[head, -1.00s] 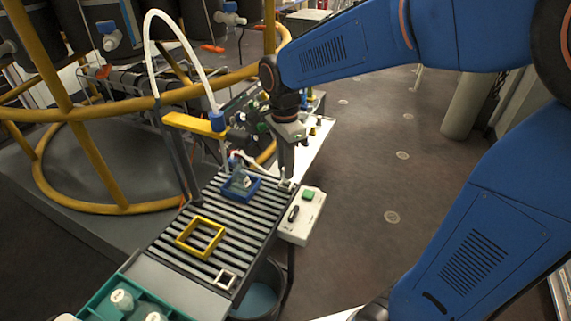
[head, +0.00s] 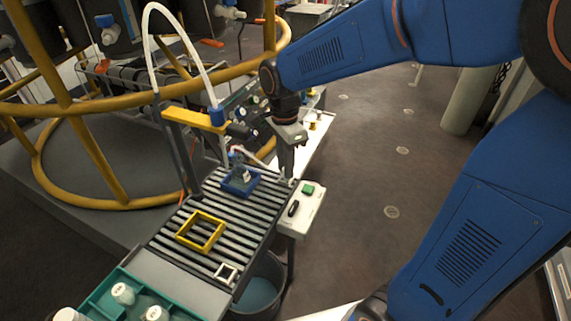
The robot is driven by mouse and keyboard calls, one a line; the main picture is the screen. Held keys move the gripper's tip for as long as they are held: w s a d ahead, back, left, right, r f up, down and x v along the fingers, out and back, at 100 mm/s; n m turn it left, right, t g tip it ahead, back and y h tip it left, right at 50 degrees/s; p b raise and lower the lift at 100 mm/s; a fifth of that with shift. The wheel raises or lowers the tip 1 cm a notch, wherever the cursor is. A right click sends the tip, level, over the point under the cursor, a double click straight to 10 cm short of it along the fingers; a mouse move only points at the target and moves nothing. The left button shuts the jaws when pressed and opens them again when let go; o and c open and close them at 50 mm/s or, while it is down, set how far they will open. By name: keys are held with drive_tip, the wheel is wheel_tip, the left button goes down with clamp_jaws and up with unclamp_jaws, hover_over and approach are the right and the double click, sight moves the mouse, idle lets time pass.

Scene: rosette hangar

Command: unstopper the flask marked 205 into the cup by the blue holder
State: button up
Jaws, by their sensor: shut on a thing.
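The blue holder (head: 241,189) sits on the far part of the roller conveyor, with a clear flask (head: 240,174) standing in it. The flask's mark is too small to read. My gripper (head: 287,178) points down just right of the blue holder, at the conveyor's right edge. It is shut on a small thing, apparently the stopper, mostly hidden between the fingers. A small pale shape (head: 291,183) shows right at the fingertips; it may be the cup, but I cannot tell it clearly.
A yellow square frame (head: 201,231) and a small white frame (head: 226,273) lie on the rollers (head: 179,248). A green tray (head: 96,303) holds white-capped bottles in front. A control box (head: 301,211) is at right. A yellow arm with a hose (head: 196,120) overhangs the conveyor.

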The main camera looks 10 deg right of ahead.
drive_tip(key=shift+f, duration=0.2)
drive_tip(key=o, duration=1.4)
drive_tip(key=shift+r, duration=0.1)
drive_tip(key=shift+r, duration=2.9)
